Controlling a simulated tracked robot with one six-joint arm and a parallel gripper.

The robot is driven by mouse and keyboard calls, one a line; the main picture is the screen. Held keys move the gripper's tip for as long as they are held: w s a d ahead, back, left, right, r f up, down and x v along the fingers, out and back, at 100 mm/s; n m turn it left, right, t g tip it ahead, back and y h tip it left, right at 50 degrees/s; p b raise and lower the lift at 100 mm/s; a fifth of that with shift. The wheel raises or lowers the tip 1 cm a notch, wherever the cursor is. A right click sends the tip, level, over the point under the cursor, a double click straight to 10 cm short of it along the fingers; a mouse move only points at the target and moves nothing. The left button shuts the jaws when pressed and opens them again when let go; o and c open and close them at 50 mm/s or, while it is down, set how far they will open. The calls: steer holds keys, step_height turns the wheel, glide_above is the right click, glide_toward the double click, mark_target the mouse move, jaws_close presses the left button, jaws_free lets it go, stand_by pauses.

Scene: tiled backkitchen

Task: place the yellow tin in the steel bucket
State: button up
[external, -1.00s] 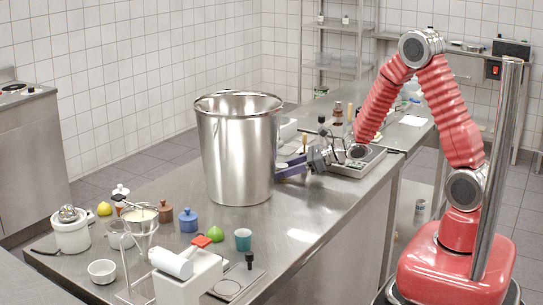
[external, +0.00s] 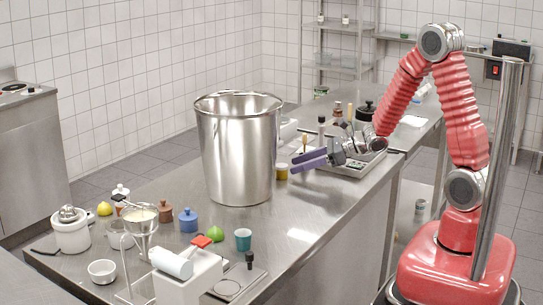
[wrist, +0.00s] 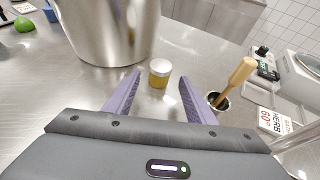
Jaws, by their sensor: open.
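The yellow tin (external: 282,172), a small yellow jar with a pale lid, stands upright on the steel counter just right of the bucket's base. In the wrist view the tin (wrist: 159,73) is ahead of my gripper and between the lines of its two purple fingers. My gripper (external: 300,161) is open and empty, to the right of the tin in the external view; its fingers (wrist: 153,86) do not appear to touch the tin. The large steel bucket (external: 238,150) stands upright on the counter, and its wall (wrist: 105,30) fills the upper left of the wrist view. The bucket's inside bottom is hidden.
A small metal pot with a wooden-handled tool (wrist: 219,99) stands close to the right finger. A steel tray (external: 350,165) with bottles lies behind my gripper. Several jars, a blue pot (external: 188,220) and a teal cup (external: 243,239) stand at the front left. The counter's right front is clear.

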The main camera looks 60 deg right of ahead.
steer(key=shift+v, duration=2.7)
steer(key=shift+a+r, duration=0.1)
steer(key=shift+a, duration=0.1)
steer(key=s+a+r+n+g, duration=0.35)
steer(key=s+a+n, duration=0.25)
steer(key=s+n, duration=0.3)
steer(key=s+a+r+n+g, duration=0.2)
steer(key=s+a+n+g, duration=0.2)
steer(key=s+a+n, duration=0.5)
steer(key=s+d+r+n+h, duration=0.2)
steer(key=d+n+h, duration=0.1)
steer(key=d+n, duration=0.2)
steer(key=s+d+r+n+t+h, duration=0.1)
steer(key=s+d+r+n+h, duration=0.2)
steer(key=d+n, duration=0.3)
steer(key=shift+s+d+n, duration=0.2)
steer(key=shift+d+n, duration=0.05)
steer(key=shift+n, duration=0.55)
